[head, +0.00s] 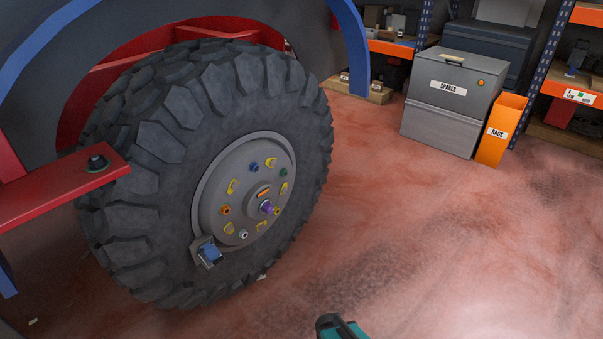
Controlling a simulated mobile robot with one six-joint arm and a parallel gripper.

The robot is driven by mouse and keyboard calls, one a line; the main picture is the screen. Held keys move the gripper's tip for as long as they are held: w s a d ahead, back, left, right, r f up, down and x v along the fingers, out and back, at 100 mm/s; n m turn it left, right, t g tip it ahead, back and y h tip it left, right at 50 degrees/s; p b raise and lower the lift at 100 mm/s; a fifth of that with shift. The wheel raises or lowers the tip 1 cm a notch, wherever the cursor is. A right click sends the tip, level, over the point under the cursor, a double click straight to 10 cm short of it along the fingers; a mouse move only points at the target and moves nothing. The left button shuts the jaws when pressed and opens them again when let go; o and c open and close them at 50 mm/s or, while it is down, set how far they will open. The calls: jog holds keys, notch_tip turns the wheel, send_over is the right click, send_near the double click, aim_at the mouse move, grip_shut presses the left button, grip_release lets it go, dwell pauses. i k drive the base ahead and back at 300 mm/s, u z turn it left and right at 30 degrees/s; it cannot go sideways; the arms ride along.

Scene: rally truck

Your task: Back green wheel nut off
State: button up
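A large black tyre on a grey wheel hub (211,179) fills the left half of the head view. A small green wheel nut (283,173) sits at the hub's upper right. A blue nut (254,166), an orange-red nut (225,209) and a pale nut (243,234) are also on the hub, with yellow pointers between them. A purple piece (266,206) sticks out near the hub's lower right. A teal and black piece (341,328) is cut off by the bottom edge; I cannot tell whether it is a tool. My gripper's fingers do not show.
A red beam (60,190) juts out at left, bearing a dark round piece with a green rim (96,163). A blue-grey block (208,253) sits on the hub's lower rim. A grey SPARES box (452,105), orange RAGS bin (499,130) and shelves stand behind. The right floor is clear.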

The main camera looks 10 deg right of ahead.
aim_at(284, 172)
jog(key=z, duration=0.05)
jog(key=k, duration=1.35)
jog(key=u, duration=0.5)
jog(key=i, duration=1)
jog(key=u, duration=0.4)
jog(key=i, duration=1)
jog(key=z, duration=0.1)
